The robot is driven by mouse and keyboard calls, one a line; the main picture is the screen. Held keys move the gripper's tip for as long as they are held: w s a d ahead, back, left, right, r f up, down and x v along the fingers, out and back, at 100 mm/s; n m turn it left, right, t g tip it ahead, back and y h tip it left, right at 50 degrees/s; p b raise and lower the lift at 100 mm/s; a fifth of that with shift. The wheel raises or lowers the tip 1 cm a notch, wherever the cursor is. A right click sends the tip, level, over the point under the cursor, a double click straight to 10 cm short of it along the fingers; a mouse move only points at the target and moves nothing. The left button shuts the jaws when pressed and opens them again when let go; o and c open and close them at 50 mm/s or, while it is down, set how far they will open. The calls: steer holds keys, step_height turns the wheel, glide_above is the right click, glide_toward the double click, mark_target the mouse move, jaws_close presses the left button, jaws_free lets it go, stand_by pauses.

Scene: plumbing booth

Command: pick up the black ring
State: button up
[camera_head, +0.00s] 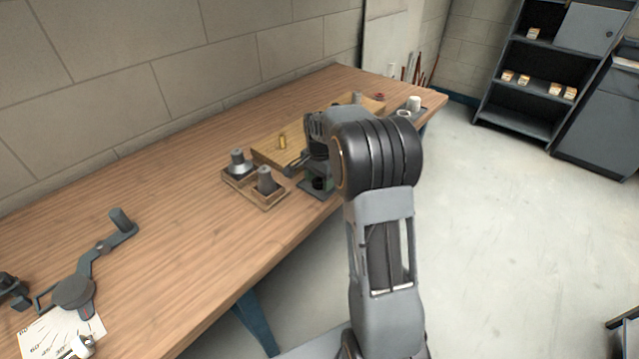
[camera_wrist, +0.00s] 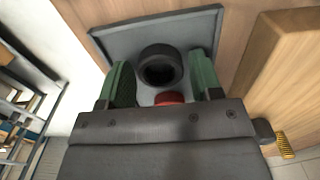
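The black ring (camera_wrist: 160,50) is a thick, dark ring lying on a grey tray (camera_wrist: 118,40), seen from above in the wrist view. My gripper (camera_wrist: 161,62) is open, with one green finger on each side of the ring. A gap shows between the ring and each finger, and I cannot tell how far above the tray the fingertips are. In the head view the tray (camera_head: 309,192) is at the front edge of the bench, below my wrist. My arm hides much of that spot.
A red part (camera_wrist: 169,98) shows beside the ring, partly hidden by my gripper. A wooden block (camera_wrist: 282,70) stands to the right of the tray. In the head view, a wooden holder (camera_head: 240,187) with two grey fittings is left of the tray.

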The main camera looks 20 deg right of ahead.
steer(key=c, duration=0.7)
steer(key=shift+o, duration=0.2)
steer(key=shift+r, duration=0.15)
